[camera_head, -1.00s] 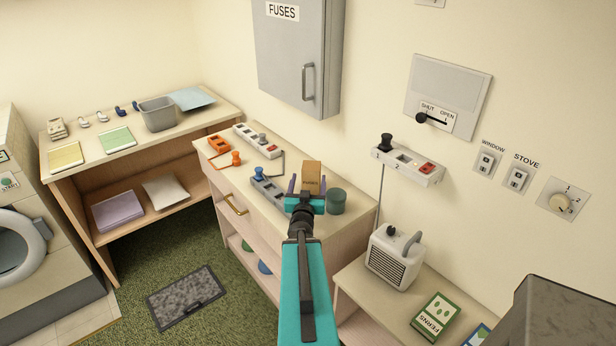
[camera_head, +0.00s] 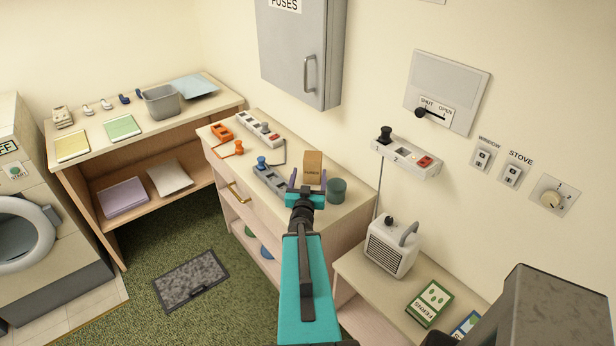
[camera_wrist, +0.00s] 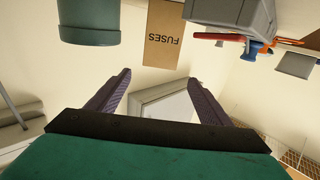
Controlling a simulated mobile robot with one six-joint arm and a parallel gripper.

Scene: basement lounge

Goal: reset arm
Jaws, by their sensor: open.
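My gripper (camera_head: 307,190) is at the end of my teal arm, over the wooden dresser top (camera_head: 340,211) in the head view. Its two purple fingers are apart with nothing between them; they also show spread in the wrist view (camera_wrist: 160,95). A brown box (camera_head: 312,166) stands just beyond the fingers; in the wrist view this box (camera_wrist: 164,38) reads FUSES and appears upside down. A dark green round container (camera_head: 336,190) stands to the right of the gripper. I cannot tell whether the gripper touches either one.
A grey power strip with a blue plug (camera_head: 263,165) lies left of the gripper. An orange plug (camera_head: 238,147) and a white strip (camera_head: 257,128) lie farther back. A grey fuse cabinet (camera_head: 290,50) hangs above. A white heater (camera_head: 390,247) stands on the lower shelf at right.

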